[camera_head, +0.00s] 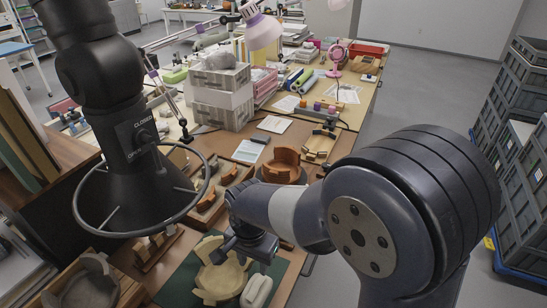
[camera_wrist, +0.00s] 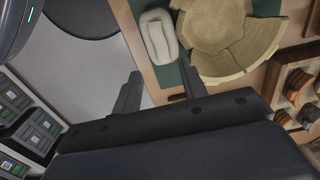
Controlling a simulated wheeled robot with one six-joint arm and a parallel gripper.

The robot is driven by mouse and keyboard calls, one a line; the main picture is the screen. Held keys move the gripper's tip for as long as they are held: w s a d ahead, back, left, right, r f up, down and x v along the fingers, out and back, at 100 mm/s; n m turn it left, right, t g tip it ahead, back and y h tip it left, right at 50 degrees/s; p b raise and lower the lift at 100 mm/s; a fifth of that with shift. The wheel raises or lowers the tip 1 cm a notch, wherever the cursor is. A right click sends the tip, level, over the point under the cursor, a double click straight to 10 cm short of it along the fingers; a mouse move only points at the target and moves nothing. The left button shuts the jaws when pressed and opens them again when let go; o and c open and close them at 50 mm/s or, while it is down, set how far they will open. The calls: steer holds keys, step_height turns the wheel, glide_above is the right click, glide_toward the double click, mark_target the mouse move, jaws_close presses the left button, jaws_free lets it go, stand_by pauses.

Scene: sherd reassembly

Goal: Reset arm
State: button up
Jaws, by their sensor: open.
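My gripper (camera_head: 245,245) is at the end of my arm, over the near part of the table, close to a pale tan group of sherds (camera_head: 222,283). The sherds lie on a dark green mat (camera_head: 178,287). In the wrist view the two fingers of my gripper (camera_wrist: 160,86) stand wide apart with nothing between them. The sherds (camera_wrist: 222,25) there sit close together in a rounded shape, cut off by the top edge. A pale oblong object (camera_wrist: 160,36) lies beside them; it also shows in the head view (camera_head: 257,291).
A reddish-brown curved pot (camera_head: 284,166) and wooden racks stand farther back. Stacked grey boxes (camera_head: 222,98) stand on the table. Grey crates (camera_head: 520,190) stand at right, with clear floor before them.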

mark_target(255, 286)
steer(key=shift+f, duration=0.1)
step_height(255, 286, down, 11)
steer(key=shift+r, duration=0.35)
stand_by(0.3)
stand_by(0.3)
